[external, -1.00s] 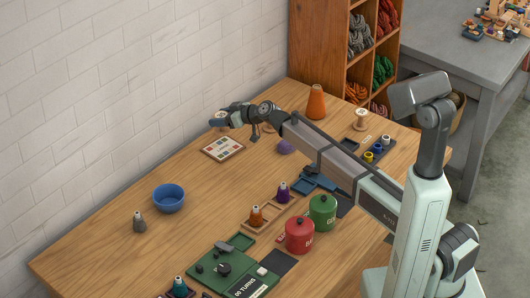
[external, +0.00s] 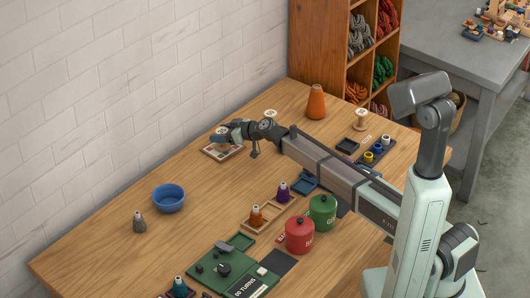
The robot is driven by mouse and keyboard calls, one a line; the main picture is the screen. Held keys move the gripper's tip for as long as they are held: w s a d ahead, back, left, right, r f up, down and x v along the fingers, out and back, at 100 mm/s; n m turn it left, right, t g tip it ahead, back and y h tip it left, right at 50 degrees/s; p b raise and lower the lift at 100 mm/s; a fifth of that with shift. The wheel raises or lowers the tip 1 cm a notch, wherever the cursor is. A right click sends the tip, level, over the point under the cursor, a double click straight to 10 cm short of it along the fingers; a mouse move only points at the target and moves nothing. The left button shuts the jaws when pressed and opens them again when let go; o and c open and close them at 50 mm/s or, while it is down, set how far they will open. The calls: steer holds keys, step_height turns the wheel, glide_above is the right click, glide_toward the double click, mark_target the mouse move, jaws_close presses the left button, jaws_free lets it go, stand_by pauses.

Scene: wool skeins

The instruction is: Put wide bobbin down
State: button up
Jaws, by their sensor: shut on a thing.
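The rest of this bobbin is hidden by the gripper. I cannot tell whether its underside touches the card. Another bobbin with a pale round top (external: 270,113) stands behind my arm, partly hidden. A wooden bobbin with a pale top (external: 361,119) stands farther right.
An orange cone (external: 316,102) stands at the back. A blue bowl (external: 168,198) and a grey cone (external: 139,222) stand front left. Red (external: 300,236) and green (external: 323,212) canisters stand near my arm. The table between card and bowl is clear.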

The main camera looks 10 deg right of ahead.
steer(key=shift+f, duration=0.15)
steer(key=o, duration=1)
steer(key=shift+o, duration=0.2)
steer(key=shift+r, duration=0.25)
steer(key=v, duration=1.2)
